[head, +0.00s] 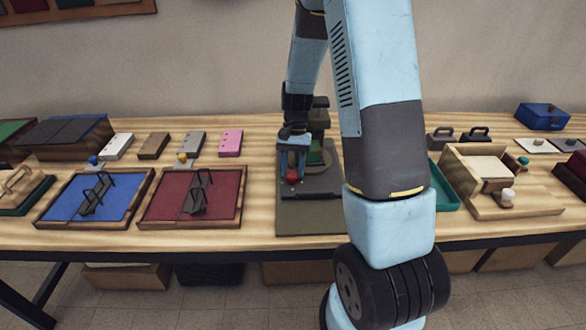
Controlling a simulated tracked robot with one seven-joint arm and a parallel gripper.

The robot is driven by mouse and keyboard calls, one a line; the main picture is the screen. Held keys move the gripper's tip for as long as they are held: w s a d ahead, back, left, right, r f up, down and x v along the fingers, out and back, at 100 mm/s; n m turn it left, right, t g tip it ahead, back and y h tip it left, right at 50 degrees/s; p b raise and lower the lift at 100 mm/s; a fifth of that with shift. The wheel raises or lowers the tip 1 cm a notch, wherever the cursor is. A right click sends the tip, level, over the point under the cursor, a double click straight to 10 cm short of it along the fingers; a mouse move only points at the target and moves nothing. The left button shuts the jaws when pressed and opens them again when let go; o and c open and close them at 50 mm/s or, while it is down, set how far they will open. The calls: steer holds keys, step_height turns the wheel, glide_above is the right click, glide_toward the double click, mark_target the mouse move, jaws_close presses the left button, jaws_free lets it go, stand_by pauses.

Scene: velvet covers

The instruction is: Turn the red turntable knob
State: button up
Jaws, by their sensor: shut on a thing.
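The red knob (292,176) shows as a small round red ball at the front left of a dark grey base (325,184) on the table. A green round part (318,157), perhaps the turntable, shows just right of my gripper. My gripper and arm hide part of it and of the right side of the base.
A blue-lined tray (62,196) and a red-lined tray (222,205), each with a dark rack, lie to the left. Small blocks stand behind them. A green-grey mat (300,222) lies in front of the base.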

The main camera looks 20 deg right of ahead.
steer(key=o, duration=1.1)
steer(key=shift+c, duration=0.2)
steer(key=v, duration=1.3)
steer(key=shift+w+r, duration=0.25)
